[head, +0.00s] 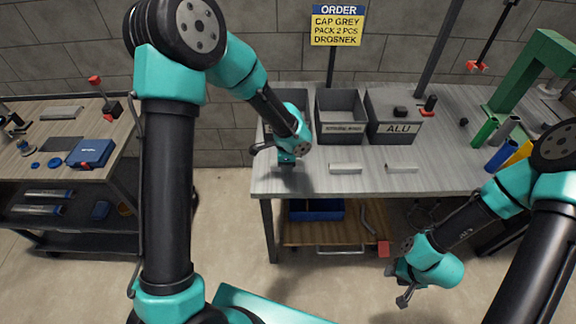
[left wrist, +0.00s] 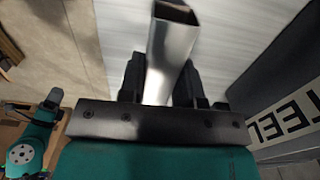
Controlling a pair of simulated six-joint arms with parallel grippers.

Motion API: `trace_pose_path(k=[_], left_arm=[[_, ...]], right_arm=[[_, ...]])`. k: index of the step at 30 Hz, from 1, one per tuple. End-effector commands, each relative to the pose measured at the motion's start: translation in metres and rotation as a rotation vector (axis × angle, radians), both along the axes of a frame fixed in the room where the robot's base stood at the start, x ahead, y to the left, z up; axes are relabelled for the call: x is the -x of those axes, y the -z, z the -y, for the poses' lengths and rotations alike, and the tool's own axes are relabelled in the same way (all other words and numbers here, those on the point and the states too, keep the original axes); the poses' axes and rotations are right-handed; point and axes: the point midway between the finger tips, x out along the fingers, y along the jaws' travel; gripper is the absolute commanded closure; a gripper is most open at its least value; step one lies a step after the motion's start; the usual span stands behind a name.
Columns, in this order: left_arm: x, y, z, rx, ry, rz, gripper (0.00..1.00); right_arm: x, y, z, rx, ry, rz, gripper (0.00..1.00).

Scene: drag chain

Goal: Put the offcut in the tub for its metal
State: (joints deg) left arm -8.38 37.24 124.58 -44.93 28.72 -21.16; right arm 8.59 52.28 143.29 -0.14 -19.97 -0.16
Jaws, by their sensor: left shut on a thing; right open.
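My left gripper (head: 287,166) is shut on the offcut (left wrist: 172,50), a short silvery square tube with an open end, seen in the left wrist view above the bench top. In the head view the arm and gripper mostly hide the offcut. A grey tub marked STEEL (left wrist: 280,120) shows beside the gripper in the left wrist view. In the head view a left tub (head: 290,98) is partly behind the arm, its label hidden. A middle tub (head: 341,128) has a label too small to read. A right tub (head: 397,132) reads ALU. My right gripper (head: 401,288) is open and empty, in front of the bench.
Two more metal pieces lie on the bench, one at the middle (head: 346,168) and one further right (head: 402,168). An order sign (head: 337,25) stands behind the tubs. A green press (head: 535,70) and coloured tubes (head: 502,157) are at right.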

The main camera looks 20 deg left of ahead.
Motion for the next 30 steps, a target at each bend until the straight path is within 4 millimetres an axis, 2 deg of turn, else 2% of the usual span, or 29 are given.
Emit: trace_pose_path(k=[6,9,12,26,27,30], left_arm=[[-0.015,0.004,-0.016,-0.001,-0.018,-0.001,0.95],[-0.014,0.021,-0.009,0.0,-0.005,-0.005,0.95],[-0.016,0.03,-0.005,0.0,0.003,-0.002,0.95],[-0.017,0.036,-0.003,0.0,0.004,-0.001,0.95],[-0.017,0.036,-0.003,0.0,0.005,0.0,0.66],[-0.017,0.036,-0.003,0.0,0.004,0.0,0.56]], right_arm=[[0.0,0.0,0.0,0.0,0.0,0.0,0.57],[0.0,0.0,0.0,0.0,0.0,0.0,0.57],[0.0,0.0,0.0,0.0,0.0,0.0,0.57],[0.0,0.0,0.0,0.0,0.0,0.0,0.57],[0.0,0.0,0.0,0.0,0.0,0.0,0.57],[0.0,0.0,0.0,0.0,0.0,0.0,0.57]])
